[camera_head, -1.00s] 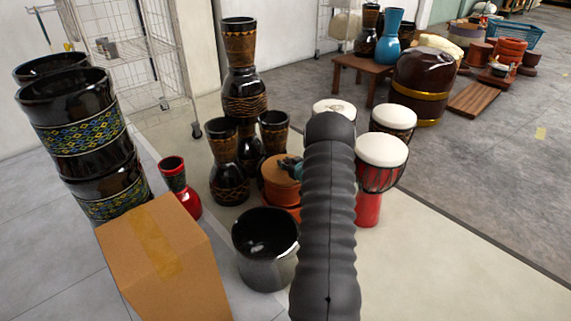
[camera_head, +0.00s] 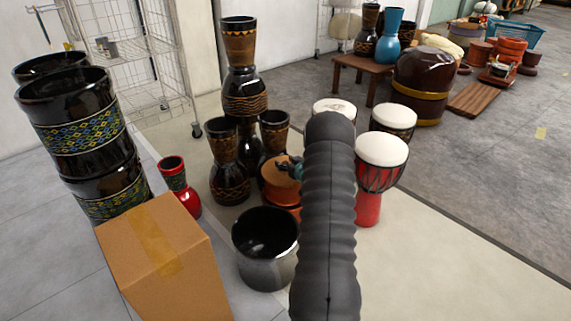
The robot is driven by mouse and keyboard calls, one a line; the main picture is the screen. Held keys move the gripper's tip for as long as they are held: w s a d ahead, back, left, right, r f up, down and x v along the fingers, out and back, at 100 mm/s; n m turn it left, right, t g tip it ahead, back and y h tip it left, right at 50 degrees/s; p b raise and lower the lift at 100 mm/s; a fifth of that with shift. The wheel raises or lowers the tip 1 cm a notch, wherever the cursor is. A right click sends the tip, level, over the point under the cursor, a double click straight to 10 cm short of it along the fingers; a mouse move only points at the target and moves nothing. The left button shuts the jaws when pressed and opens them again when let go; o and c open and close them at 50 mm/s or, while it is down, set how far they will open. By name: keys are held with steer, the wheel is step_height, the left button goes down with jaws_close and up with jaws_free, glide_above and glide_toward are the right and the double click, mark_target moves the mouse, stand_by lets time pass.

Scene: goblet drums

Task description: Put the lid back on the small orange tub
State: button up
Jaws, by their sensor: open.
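An orange tub (camera_head: 272,191) stands on the pale floor mat among dark drums, just left of my arm. A flat brown-orange round top (camera_head: 277,172) shows on it; I cannot tell whether this is its lid or how it is seated. My gripper (camera_head: 291,167) shows only as a small dark, teal-tinted part beside my arm, at the upper right of the tub's top. It is open. My thick dark arm hides most of the gripper and the tub's right side, so I cannot tell whether they touch.
A dark metal pot (camera_head: 265,270) and a cardboard box (camera_head: 165,260) stand in front. Dark goblet drums (camera_head: 228,170) crowd behind the tub. White-topped drums (camera_head: 381,152) stand right of my arm. The mat at lower right is clear.

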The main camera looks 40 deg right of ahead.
steer(key=v, duration=1.2)
steer(key=s+a+r+g+h, duration=0.1)
steer(key=a+r+g, duration=0.1)
steer(key=a+r, duration=0.8)
steer(key=s+a+r+g+h, duration=0.1)
steer(key=a+r+g, duration=0.1)
steer(key=a+r, duration=0.8)
steer(key=s+a+r+g+y, duration=0.2)
steer(key=s+a+r, duration=0.1)
steer(key=s+a, duration=0.8)
steer(key=s+a+r+n+g+y, duration=0.1)
steer(key=s+a+r+g, duration=0.1)
steer(key=s+a, duration=0.9)
steer(key=s+r, duration=0.1)
steer(key=s, duration=0.4)
steer(key=shift+s+g+y, duration=0.2)
steer(key=shift+g+y, duration=0.2)
steer(key=shift+r, duration=0.1)
step_height(320, 180, up, 6)
steer(key=p, duration=0.6)
